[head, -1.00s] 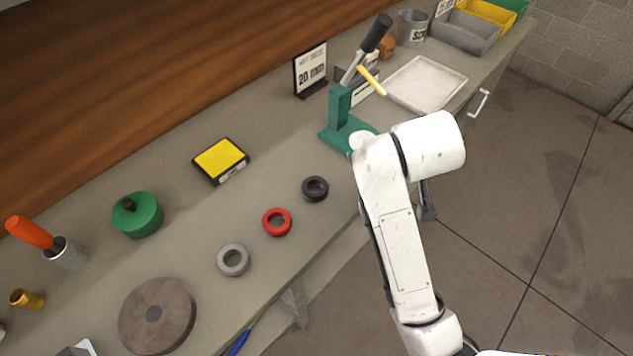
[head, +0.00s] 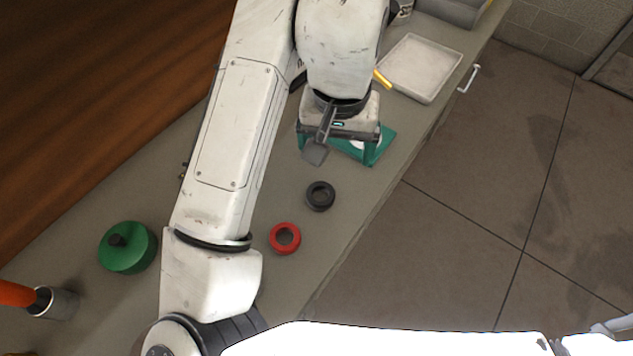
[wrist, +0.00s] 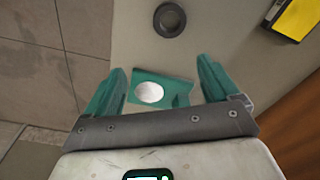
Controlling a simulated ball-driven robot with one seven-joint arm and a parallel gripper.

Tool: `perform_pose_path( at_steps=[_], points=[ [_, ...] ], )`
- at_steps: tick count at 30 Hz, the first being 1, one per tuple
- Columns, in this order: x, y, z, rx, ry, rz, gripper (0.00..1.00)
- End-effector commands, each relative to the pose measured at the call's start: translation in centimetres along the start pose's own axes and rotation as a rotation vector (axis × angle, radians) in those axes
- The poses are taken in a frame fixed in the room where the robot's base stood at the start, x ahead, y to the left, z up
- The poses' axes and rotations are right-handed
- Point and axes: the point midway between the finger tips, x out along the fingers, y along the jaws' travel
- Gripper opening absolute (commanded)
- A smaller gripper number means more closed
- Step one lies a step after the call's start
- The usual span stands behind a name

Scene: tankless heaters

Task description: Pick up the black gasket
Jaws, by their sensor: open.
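The black gasket (head: 311,203) is a dark ring lying flat on the workbench (head: 345,225). In the wrist view the black gasket (wrist: 157,26) lies near the top edge, beyond the fingertips and apart from them. My gripper (head: 340,158) is over the bench near the green press, farther back than the gasket. In the wrist view my gripper (wrist: 160,68) has its two teal fingers spread wide, with nothing held between them.
A red ring (head: 285,251) lies left of the gasket. The green press base (wrist: 174,80) with its white disc shows below my fingers. A white tray (head: 420,68) is farther back. A yellow-topped block (wrist: 300,17) shows in the wrist view. The bench edge is close to the gasket.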

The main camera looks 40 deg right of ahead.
Motion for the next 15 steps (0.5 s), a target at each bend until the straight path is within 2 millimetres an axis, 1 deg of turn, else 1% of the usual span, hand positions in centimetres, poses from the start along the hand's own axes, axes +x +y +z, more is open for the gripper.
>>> perform_pose_path(
  at_steps=[1, 3, 5, 15],
  points=[
    [0.0, -0.6, 0.9, -0.004, -0.032, -0.008, 0.89],
    [0.0, -0.9, 1.7, -0.006, -0.06, -0.008, 0.89],
    [0.3, -1.0, 2.1, -0.007, -0.073, -0.007, 0.89],
    [4.8, -1.1, 2.5, -0.009, -0.076, -0.006, 0.89]
  ],
)
